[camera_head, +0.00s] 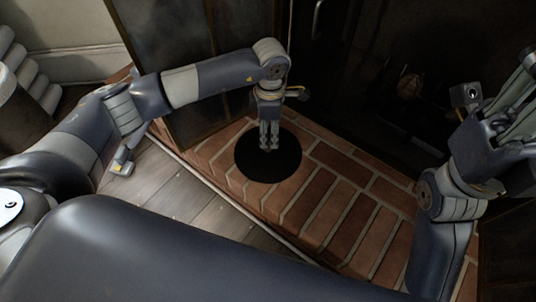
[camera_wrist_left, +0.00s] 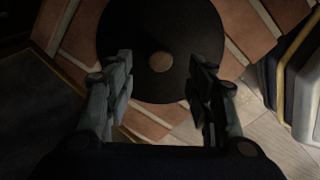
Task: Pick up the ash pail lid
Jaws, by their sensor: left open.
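The ash pail lid (camera_head: 268,168) is a flat black disc lying on the brick hearth in the head view. It also shows in the left wrist view (camera_wrist_left: 160,25), with a small round brownish knob (camera_wrist_left: 161,62) at its middle. My left gripper (camera_head: 268,147) points down over the lid in the head view and hides its centre. In the left wrist view its two fingers (camera_wrist_left: 163,65) are apart, one on each side of the knob, with nothing between them; whether they are level with it I cannot tell. My right gripper (camera_head: 520,85) is raised at the right edge of the head view.
The brick hearth (camera_head: 335,205) has free room to the right of the lid. A dark panel (camera_head: 170,60) stands behind my left arm, close to the lid. The dark firebox (camera_head: 400,90) is at the back right. Wooden floor (camera_head: 175,195) lies in front of the hearth. Stacked pale logs (camera_head: 35,80) are at the far left.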

